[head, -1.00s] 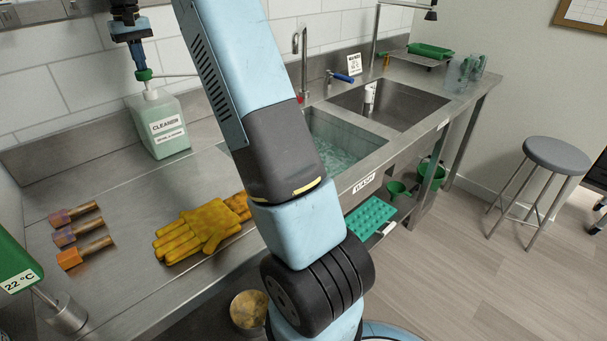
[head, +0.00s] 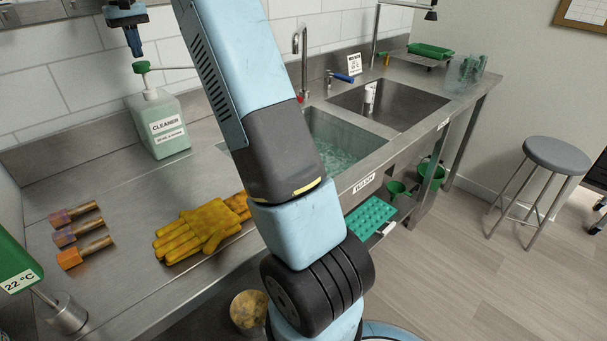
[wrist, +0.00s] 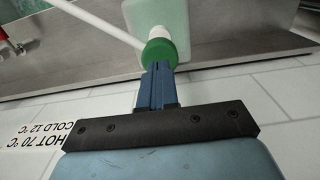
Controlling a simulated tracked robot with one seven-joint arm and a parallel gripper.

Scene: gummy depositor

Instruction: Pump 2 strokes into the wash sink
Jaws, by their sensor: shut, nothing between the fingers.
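The cleaner bottle (head: 163,128) is a translucent green pump bottle standing upright on the steel counter against the wall. Its green pump head (head: 141,67) is raised on a white stem, with the spout pointing right toward the wash sink (head: 335,140), which holds water. My gripper (head: 138,55) is shut and empty, pointing down just above the pump head with a small gap. In the wrist view, the closed blue fingers (wrist: 155,70) line up with the green pump head (wrist: 160,52); I cannot tell contact there. My arm hides the left part of the wash sink.
Yellow gloves (head: 205,230) and several orange-tipped nozzles (head: 82,236) lie on the counter. A tap (head: 301,60) rises behind the sink. Counter around the bottle is clear.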

